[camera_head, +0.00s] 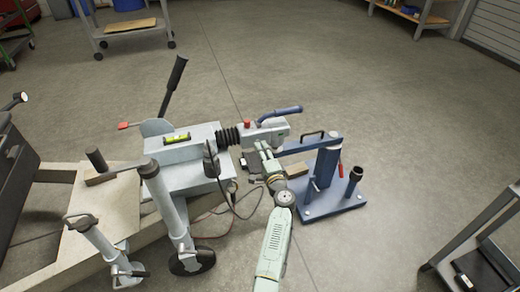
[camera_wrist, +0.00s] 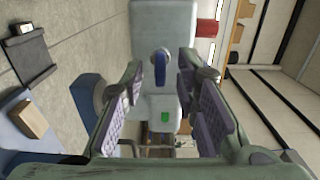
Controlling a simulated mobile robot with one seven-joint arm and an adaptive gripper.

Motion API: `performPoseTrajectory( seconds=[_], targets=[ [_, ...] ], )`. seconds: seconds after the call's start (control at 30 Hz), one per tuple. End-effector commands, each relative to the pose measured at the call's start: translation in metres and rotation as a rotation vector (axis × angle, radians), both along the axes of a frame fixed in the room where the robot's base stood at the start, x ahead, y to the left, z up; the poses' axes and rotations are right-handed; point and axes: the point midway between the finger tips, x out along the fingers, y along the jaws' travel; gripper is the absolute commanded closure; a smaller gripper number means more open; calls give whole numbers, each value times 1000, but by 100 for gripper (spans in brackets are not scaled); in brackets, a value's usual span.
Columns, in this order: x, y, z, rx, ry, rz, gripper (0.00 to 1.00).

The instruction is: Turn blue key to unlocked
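The blue key (camera_wrist: 160,66) shows in the wrist view, on a round mount on the pale grey body of the coupling head (camera_wrist: 165,22). The key stands along the picture's vertical, with a small green mark (camera_wrist: 165,117) below it. My gripper (camera_wrist: 161,80) is open, its two padded fingers on either side of the key in the picture; whether they touch it I cannot tell. In the head view my gripper (camera_head: 263,152) is in front of the coupling head (camera_head: 268,132), which has a blue handle (camera_head: 284,113) and a red cap (camera_head: 247,123). The key is hidden there.
A blue stand (camera_head: 325,175) with a wide base is right of my arm. The grey trailer body (camera_head: 190,150) with a spirit level (camera_head: 176,138) and jack legs (camera_head: 165,200) is on the left. Cables hang near my gripper. A dark cart (camera_head: 485,250) stands at lower right.

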Motion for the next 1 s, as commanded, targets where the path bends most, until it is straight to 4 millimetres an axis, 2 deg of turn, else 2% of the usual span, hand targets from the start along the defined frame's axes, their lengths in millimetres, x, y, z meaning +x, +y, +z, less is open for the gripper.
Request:
performPoseTrajectory(
  seconds=[0.1,0.2,0.53,0.93,1.0],
  targets=[
    [14,4,-1,2,-2,-1,72],
    [20,6,-1,0,0,0,72],
    [23,7,0,-2,-1,0,72],
    [22,8,0,-1,0,0,99],
    [22,7,0,-1,0,0,100]
  ],
)
